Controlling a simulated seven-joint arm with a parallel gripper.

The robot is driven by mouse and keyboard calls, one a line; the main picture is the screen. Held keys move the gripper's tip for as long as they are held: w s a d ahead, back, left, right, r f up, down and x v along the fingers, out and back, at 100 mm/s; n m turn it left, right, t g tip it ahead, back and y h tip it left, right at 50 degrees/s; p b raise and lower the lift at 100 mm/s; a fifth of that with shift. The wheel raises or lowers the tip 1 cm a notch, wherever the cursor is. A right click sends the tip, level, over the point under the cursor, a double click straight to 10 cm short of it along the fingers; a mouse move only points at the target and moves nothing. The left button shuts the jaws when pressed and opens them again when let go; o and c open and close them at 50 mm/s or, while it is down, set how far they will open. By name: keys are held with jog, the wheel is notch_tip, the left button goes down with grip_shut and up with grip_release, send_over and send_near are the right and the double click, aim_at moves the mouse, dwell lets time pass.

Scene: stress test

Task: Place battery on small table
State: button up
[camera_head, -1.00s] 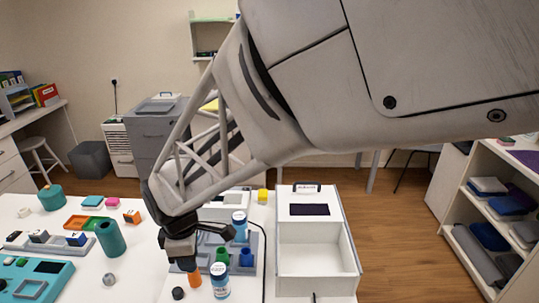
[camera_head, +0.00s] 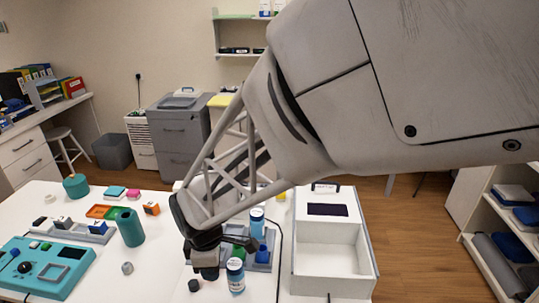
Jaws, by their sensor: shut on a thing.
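My gripper (camera_head: 207,268) points down over the white table (camera_head: 150,284), beside bottles and a grey rack. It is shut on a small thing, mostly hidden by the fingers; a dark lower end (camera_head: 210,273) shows. It may be the battery, but I cannot make out its shape. I cannot tell for certain which surface is the small table; a yellow-topped one (camera_head: 221,100) stands at the back by the grey cabinet.
A blue-and-white bottle (camera_head: 236,276) and a small black round piece (camera_head: 194,285) stand close to the gripper. A white open box (camera_head: 328,262) is to the right. A teal device (camera_head: 47,268) and green cup (camera_head: 130,228) are left. Shelves (camera_head: 510,230) stand far right.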

jog(key=shift+f, duration=1.25)
jog(key=shift+f, duration=1.9)
jog(key=shift+f, duration=0.15)
jog(key=o, duration=0.6)
jog(key=shift+o, duration=0.2)
jog(key=shift+r, duration=0.2)
notch_tip(320, 180, up, 12)
jog(key=shift+f, duration=0.1)
